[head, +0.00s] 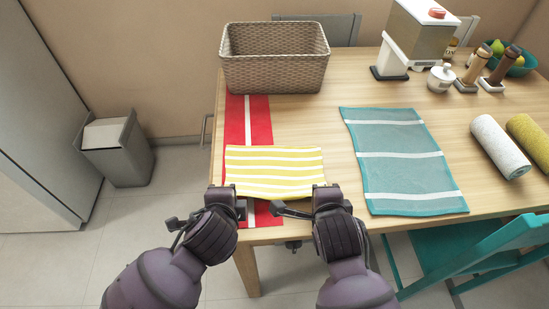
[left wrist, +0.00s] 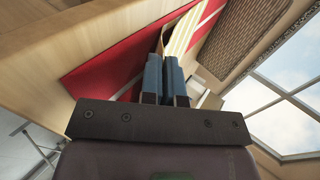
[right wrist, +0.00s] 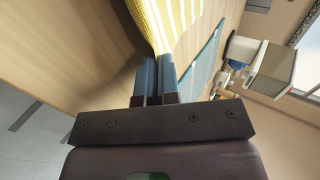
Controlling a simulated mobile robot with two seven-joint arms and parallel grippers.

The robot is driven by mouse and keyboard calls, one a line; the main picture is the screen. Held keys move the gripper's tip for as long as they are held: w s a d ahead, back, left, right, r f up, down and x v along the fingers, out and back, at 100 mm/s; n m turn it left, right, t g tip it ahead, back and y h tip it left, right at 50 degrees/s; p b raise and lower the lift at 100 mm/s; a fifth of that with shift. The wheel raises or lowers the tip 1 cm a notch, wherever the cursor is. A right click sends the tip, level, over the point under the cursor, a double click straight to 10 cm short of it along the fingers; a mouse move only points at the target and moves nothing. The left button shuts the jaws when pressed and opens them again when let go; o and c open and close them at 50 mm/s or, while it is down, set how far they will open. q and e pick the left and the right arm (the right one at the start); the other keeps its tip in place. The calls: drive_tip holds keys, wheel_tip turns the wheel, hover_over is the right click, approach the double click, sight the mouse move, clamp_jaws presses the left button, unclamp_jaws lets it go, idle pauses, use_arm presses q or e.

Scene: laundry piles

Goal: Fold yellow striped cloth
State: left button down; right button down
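The yellow and white striped cloth (head: 274,168) lies on the near edge of the table, partly over a red cloth with a white stripe (head: 236,118). My left gripper (head: 236,193) is at its near left corner, and my right gripper (head: 321,192) is at its near right corner. In the left wrist view, the striped cloth (left wrist: 182,36) runs to my nearly closed blue fingers (left wrist: 166,62). In the right wrist view, the striped cloth (right wrist: 162,22) meets my closed fingers (right wrist: 157,64). The gripped edges are mostly hidden by the fingers.
A teal striped cloth (head: 401,150) lies flat to the right. A wicker basket (head: 274,75) stands behind. White (head: 499,146) and olive (head: 530,139) rolled cloths lie at the far right. A teal chair (head: 470,250) stands at the front right, a grey bin (head: 125,155) on the floor left.

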use_arm(q)
drive_tip(key=c, duration=1)
unclamp_jaws()
use_arm(e)
drive_tip(key=c, duration=1)
unclamp_jaws()
